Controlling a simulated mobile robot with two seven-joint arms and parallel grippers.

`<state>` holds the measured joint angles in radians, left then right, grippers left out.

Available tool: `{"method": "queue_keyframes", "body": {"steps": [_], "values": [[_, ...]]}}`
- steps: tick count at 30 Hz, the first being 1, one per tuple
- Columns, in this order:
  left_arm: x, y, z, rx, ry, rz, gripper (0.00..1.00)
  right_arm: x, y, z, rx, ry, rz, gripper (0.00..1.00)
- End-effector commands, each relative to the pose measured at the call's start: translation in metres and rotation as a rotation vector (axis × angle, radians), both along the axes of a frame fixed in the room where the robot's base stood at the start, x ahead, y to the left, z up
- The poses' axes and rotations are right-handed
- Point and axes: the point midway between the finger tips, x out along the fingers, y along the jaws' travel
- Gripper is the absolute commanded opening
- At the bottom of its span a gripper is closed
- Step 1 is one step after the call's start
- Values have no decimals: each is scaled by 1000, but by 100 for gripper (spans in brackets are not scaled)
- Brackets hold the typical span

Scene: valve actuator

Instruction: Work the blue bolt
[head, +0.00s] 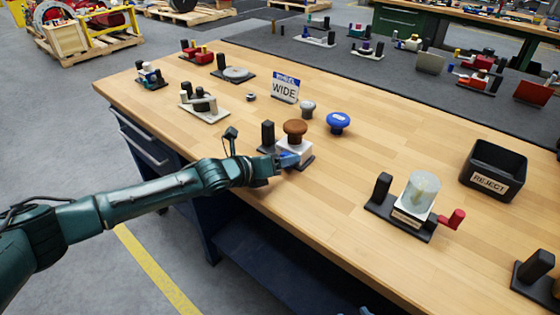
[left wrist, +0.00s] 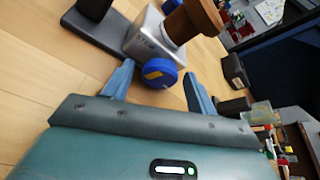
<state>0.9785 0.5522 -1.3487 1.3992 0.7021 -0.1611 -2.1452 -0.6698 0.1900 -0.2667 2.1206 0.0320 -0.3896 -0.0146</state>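The blue bolt (left wrist: 158,73) is a round blue knob with a yellow mark, on the side of a white block (head: 294,150). The block has a brown knob (head: 295,129) on top and a black post (head: 268,136) beside it, on a dark base. My left gripper (head: 287,160) is at the block's near side. In the left wrist view its two fingers are apart, with the bolt between and just beyond the tips. I cannot tell whether either finger touches it. In the head view the gripper mostly hides the bolt. My right gripper is not in view.
A loose blue knob (head: 338,123) and a grey knob (head: 308,109) stand behind the block. A WIDE sign (head: 285,90) is farther back. A glass-domed unit with a red handle (head: 452,219) and a black REJECT bin (head: 493,170) are to the right. The wooden bench between is clear.

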Motion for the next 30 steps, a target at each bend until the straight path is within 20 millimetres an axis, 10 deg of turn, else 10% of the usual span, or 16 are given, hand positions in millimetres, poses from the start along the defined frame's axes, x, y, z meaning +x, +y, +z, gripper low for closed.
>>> {"method": "queue_keyframes", "body": {"steps": [30], "values": [[-4,-5,-2,350,-216,0,62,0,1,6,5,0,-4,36]]}}
